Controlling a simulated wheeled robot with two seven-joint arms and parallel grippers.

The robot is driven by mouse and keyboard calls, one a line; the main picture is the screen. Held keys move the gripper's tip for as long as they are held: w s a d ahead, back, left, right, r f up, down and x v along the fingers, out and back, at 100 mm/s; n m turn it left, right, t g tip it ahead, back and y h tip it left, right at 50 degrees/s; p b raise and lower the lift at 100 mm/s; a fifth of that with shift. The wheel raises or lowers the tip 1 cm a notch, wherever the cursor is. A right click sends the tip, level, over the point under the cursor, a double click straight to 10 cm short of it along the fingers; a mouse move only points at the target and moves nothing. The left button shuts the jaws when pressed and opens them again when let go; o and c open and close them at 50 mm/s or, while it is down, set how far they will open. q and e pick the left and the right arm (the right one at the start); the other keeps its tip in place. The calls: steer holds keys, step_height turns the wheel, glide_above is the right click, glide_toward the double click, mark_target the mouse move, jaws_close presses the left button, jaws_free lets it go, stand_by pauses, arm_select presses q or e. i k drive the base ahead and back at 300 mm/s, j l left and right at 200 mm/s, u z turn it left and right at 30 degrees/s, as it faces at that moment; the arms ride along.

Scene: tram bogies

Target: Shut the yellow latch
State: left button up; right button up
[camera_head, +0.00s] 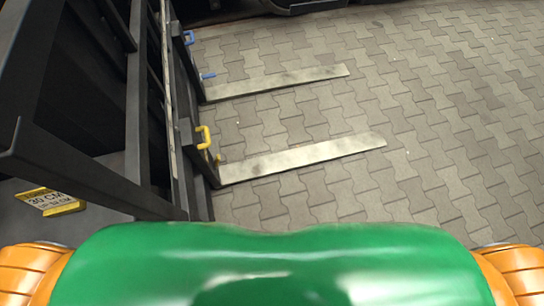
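The yellow latch (204,138) is on the upright at the root of the nearer fork, left of the middle of the head view. It looks like a small bent handle standing out from the dark frame. A smaller yellow piece (217,159) shows just below it. At this size I cannot tell whether the latch is open or shut. Neither of my grippers shows in the head view. Only my green body front and orange parts at both lower corners show.
A dark forklift frame (135,110) fills the left side. Two flat metal forks, the nearer (305,157) and the farther (280,82), reach right over grey paving (450,130). A blue latch (189,38) sits on the farther upright. A yellow label (50,201) is lower left. The right side is clear.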

mark_target(216, 162)
steer(key=u, duration=0.85)
